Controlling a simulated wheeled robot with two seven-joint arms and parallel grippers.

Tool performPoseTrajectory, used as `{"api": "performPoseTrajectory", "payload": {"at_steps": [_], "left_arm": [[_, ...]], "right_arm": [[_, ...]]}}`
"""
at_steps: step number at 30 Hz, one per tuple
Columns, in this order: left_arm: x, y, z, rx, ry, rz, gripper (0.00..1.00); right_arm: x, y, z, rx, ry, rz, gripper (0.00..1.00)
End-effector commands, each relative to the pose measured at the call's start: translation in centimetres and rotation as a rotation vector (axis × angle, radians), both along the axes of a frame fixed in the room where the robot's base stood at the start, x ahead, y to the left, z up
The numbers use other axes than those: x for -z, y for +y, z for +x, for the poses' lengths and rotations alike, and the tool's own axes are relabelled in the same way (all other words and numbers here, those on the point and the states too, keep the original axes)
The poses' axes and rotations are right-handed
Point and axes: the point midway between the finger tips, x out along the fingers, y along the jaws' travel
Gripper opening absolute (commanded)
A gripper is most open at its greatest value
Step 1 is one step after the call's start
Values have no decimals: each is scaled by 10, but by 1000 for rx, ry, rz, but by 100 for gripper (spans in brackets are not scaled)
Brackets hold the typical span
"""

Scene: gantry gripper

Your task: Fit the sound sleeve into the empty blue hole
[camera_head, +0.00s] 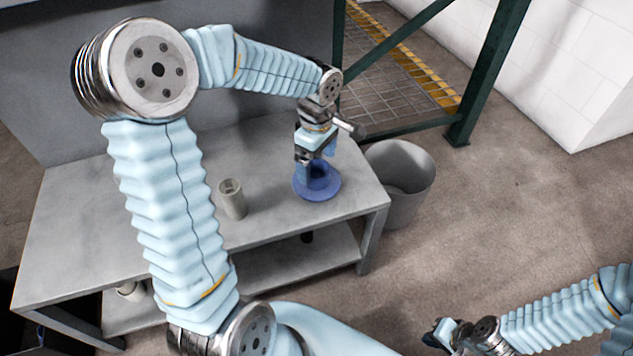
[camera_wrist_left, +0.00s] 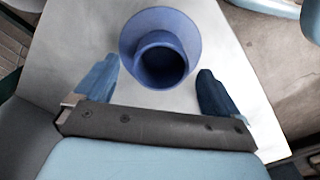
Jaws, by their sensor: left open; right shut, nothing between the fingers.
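A blue flanged piece with a round hole (camera_head: 325,192) sits near the right end of the grey table. In the left wrist view the hole of this blue piece (camera_wrist_left: 133,38) looks empty. A grey-beige sleeve (camera_head: 232,201) stands upright on the table, to the left of the blue piece and apart from it. My left gripper (camera_head: 316,160) is at the blue piece, pointing down, open, and partly hides it. In the left wrist view the left gripper (camera_wrist_left: 153,82) has its blue fingers apart with nothing held. My right gripper (camera_head: 441,336) is shut and empty, low at the right over the floor.
The table top (camera_head: 280,225) is clear around the sleeve. A grey bin (camera_head: 410,202) stands on the floor by the table's right end. A pale cylindrical object (camera_head: 130,291) is on the lower shelf. Dark green frame posts (camera_head: 485,75) rise behind the bin.

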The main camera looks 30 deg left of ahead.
Motion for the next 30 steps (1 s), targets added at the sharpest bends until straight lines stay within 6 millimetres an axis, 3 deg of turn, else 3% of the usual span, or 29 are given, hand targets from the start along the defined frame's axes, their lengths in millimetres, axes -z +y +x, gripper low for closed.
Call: {"api": "performPoseTrajectory", "payload": {"at_steps": [3,6,13,27,30], "left_arm": [[20,1,-1,-1,3,-1,97],[28,1,-1,-1,2,-1,97],[29,1,0,-1,0,-1,97],[28,1,0,-1,0,-1,25],[28,1,0,-1,0,0,13]], "right_arm": [[2,-1,0,1,0,-1,0],[3,-1,0,1,0,-1,0],[2,-1,0,1,0,-1,0],[2,-1,0,1,0,-1,0],[2,-1,0,1,0,-1,0]]}}
